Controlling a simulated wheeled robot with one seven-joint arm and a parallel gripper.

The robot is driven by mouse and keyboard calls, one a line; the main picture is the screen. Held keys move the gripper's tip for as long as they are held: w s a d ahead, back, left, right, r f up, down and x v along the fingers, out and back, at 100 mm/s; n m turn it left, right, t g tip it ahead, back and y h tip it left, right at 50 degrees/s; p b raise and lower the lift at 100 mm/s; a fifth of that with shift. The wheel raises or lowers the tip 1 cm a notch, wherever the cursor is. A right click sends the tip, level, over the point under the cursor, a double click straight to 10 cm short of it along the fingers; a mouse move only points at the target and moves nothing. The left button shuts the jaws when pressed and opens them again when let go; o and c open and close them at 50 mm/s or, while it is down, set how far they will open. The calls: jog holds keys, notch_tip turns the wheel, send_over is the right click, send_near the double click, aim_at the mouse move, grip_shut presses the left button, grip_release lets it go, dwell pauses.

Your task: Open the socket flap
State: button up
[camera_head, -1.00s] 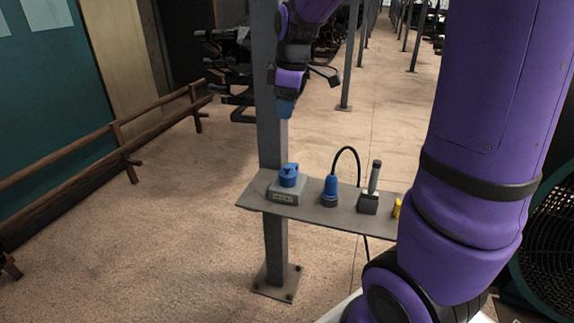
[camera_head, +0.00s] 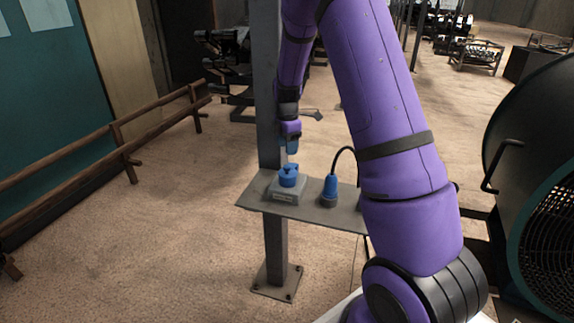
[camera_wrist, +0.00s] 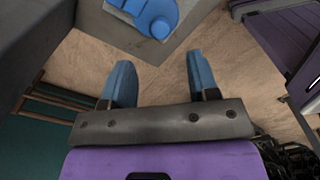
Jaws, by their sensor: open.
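The socket is a grey box (camera_head: 287,193) with a round blue flap (camera_head: 288,175) on top, at the left end of a grey shelf (camera_head: 330,215). The flap looks shut. In the wrist view the blue flap (camera_wrist: 155,14) shows at the top edge, partly cut off, beyond the fingertips. My gripper (camera_head: 290,146) hangs just above the socket in the head view, apart from it. In the wrist view my gripper (camera_wrist: 160,72) has its two blue fingers spread, with only floor between them.
A blue plug (camera_head: 329,190) with a black cable stands on the shelf right of the socket. A grey post (camera_head: 270,130) rises right behind the socket. My arm covers the shelf's right end. A large dark fan (camera_head: 535,180) stands at the right.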

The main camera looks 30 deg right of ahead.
aim_at(287, 166)
notch_tip(287, 166, down, 8)
jog(key=shift+r, duration=0.2)
grip_shut()
